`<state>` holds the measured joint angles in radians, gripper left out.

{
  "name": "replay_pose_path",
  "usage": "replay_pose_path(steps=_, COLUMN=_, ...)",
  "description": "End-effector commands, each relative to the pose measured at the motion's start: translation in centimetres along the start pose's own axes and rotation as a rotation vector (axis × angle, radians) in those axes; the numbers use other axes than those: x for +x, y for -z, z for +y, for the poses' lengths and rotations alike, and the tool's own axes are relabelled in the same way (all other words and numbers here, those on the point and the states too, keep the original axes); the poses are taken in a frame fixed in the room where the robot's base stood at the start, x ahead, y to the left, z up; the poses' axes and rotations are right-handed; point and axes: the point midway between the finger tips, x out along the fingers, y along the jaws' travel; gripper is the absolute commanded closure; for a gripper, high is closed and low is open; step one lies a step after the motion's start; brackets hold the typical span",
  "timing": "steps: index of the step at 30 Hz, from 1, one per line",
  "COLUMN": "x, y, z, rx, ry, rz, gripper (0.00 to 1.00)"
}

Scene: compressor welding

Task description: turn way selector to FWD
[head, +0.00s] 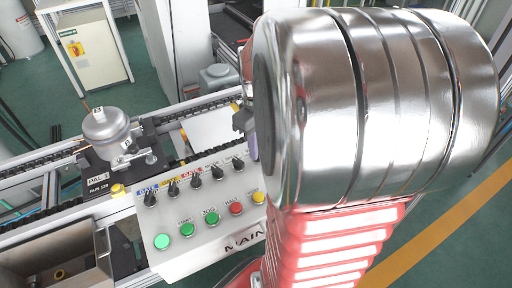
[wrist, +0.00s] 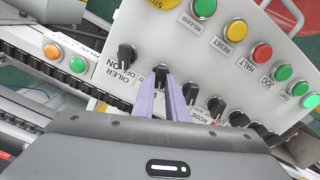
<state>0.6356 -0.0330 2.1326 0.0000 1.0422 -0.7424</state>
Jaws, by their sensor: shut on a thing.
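The control panel (head: 205,230) has a row of black selector knobs above a row of coloured push buttons. In the wrist view, my gripper (wrist: 165,84) has its two pale purple fingers shut on one black selector knob (wrist: 161,74). This is the knob beside the one marked OILER (wrist: 125,53). The held knob's label is hidden by the fingers, so I cannot read its name or which position it points to. In the head view, my gripper (head: 252,146) shows only partly, at the panel's upper right, and my arm hides much of it.
More black knobs (wrist: 190,92) stand close beside the held one. Green, red and yellow buttons, including HALT (wrist: 262,52) and RESET (wrist: 236,30), lie farther along the panel. A metal compressor (head: 106,126) sits on a dark pallet (head: 97,170) left of the panel in the head view.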

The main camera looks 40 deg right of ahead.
Motion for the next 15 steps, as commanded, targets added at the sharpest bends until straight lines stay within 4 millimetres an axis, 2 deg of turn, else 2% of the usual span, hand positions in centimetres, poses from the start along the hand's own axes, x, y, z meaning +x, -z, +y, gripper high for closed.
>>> replay_pose_path(steps=1, x=-0.04, y=0.08, z=-0.57, rx=-0.003, ry=-0.001, rz=0.001, gripper=1.0)
replay_pose_path(steps=15, x=-0.02, y=0.03, z=-0.03, rx=0.093, ry=0.002, rz=0.0, gripper=1.0)
